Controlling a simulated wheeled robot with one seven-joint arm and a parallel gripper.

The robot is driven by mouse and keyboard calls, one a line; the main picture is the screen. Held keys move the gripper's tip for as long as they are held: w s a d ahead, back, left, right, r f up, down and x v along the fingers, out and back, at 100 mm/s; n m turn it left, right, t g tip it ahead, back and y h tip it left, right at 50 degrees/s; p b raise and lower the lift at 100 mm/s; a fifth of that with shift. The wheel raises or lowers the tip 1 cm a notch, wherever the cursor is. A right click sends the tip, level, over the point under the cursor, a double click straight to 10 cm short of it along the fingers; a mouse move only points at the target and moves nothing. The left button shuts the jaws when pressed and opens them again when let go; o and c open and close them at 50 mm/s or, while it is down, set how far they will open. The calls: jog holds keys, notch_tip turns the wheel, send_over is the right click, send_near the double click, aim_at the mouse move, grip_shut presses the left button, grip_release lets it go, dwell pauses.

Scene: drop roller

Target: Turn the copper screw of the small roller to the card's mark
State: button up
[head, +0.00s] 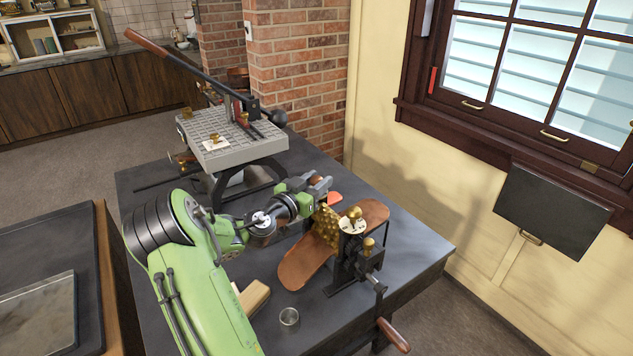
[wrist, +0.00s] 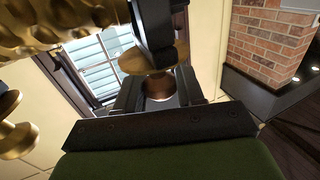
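The small roller (head: 344,262), a dark-framed mill with a gold patterned roll (head: 326,225), stands on the dark table. Brass knobs (head: 354,212) sit on its top, one over a pale dial. In the wrist view the patterned roll (wrist: 60,32) is at the upper left, with brass knobs below it. My gripper (head: 318,182) is at the roller's far side. Its dark fingers (wrist: 160,90) lie close on both sides of a copper-coloured screw head (wrist: 160,87), with no clear gap. A small white card (head: 216,144) lies on the grey press; any mark is too small to read.
The grey press (head: 232,143) with a long lever stands at the back of the table. A wooden block (head: 254,297) and a metal cup (head: 289,319) are at the front. A crank handle (head: 393,335) sticks out past the front edge. The table's right end is clear.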

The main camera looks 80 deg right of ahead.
jog(key=shift+c, duration=1.1)
jog(key=t+b, duration=0.1)
jog(key=n+b, duration=0.1)
jog(key=shift+s+f+t+h+b, duration=0.1)
jog(key=shift+f+t+h+b, duration=0.1)
jog(key=shift+t+h+b, duration=0.15)
jog(key=shift+r+n+t+b, duration=0.15)
jog(key=shift+n+t+b, duration=0.35)
jog(key=shift+n+t, duration=0.6)
jog(key=shift+r+t+h, duration=0.1)
jog(key=shift+t+h, duration=0.15)
jog(key=shift+t, duration=0.4)
jog(key=o, duration=1)
